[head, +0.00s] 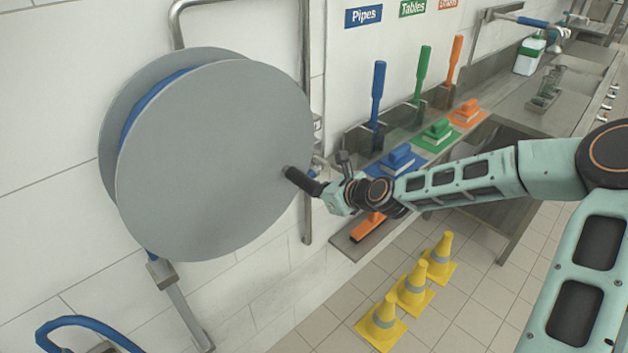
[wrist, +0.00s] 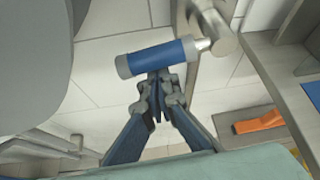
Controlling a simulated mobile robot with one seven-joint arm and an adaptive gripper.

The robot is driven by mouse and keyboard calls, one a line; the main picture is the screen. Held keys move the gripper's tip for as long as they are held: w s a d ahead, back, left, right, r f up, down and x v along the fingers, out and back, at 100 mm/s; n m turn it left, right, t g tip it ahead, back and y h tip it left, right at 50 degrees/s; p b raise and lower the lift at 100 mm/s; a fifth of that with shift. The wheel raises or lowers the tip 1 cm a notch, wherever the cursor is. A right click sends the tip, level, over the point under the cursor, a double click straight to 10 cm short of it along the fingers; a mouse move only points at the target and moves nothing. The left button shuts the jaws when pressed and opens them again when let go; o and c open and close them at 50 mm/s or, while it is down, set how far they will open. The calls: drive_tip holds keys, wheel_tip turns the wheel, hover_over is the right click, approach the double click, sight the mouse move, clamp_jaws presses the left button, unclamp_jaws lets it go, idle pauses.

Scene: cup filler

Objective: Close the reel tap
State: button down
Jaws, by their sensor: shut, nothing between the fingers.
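The hose reel (head: 215,160) is a large grey disc on the wall at the left, with blue hose wound behind it. Its grey edge also fills the upper left of the wrist view (wrist: 35,60). The reel tap has a blue lever handle (wrist: 158,58) joined to a metal valve body (wrist: 217,30) on a pipe. In the head view only a small part of the tap (head: 318,163) shows beside the reel's right edge. My gripper (head: 291,173) is shut and empty. In the wrist view its fingertips (wrist: 158,80) are right at the handle's lower side; contact cannot be told.
A vertical pipe (head: 307,90) runs up the wall beside the reel. A steel shelf with blue, green and orange brushes (head: 397,157) is on the right. Yellow cones (head: 411,290) stand on the floor below. An orange tool (wrist: 258,122) lies low on the right.

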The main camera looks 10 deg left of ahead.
drive_tip(key=shift+s+a+r+m+g+y+p, duration=0.15)
drive_tip(key=shift+r+m+g+y+p, duration=0.25)
drive_tip(key=shift+r+p, duration=0.4)
drive_tip(key=shift+f, duration=0.1)
